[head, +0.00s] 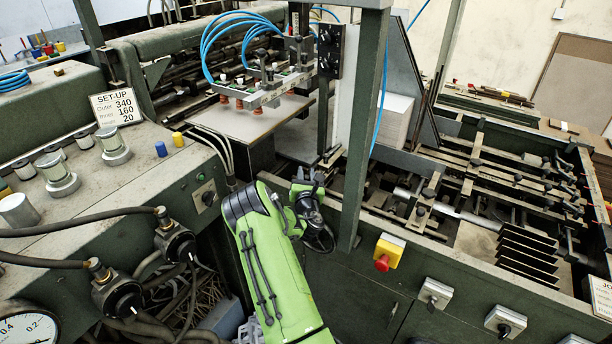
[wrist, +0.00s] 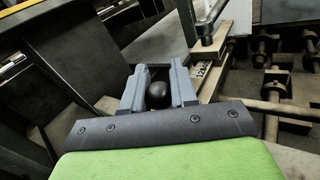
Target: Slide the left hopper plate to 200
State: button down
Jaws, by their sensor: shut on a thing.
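My gripper (wrist: 158,92) is shut on a round black knob (wrist: 157,96), with one grey finger on each side of it. In the head view my gripper (head: 308,184) is small and dark at the end of my green arm, beside the green upright; the knob cannot be made out there. A pale bar with a scale strip (wrist: 201,74) lies just right of the fingers in the wrist view. Its numbers are too small to read. A dark upright plate (wrist: 78,55) stands to the left; I cannot tell whether it is the left hopper plate.
A black clamp handle (wrist: 209,24) rises at the bar's far end. A green upright (head: 364,130) stands close right of my gripper. A red stop button (head: 382,263) is on the machine front. A set-up sign (head: 116,107) reads 340, 160 and 20.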

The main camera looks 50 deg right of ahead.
jog(key=shift+a+f+b, duration=0.15)
jog(key=shift+a+b, duration=0.05)
jog(key=shift+b, duration=0.25)
jog(key=shift+a+r, duration=0.2)
jog(key=c, duration=0.9)
grip_release()
jog(key=shift+s, duration=0.1)
jog(key=b+v, duration=1.4)
jog(key=v, duration=0.1)
jog(key=shift+s+a+b, duration=0.15)
jog(key=shift+a+b, duration=0.15)
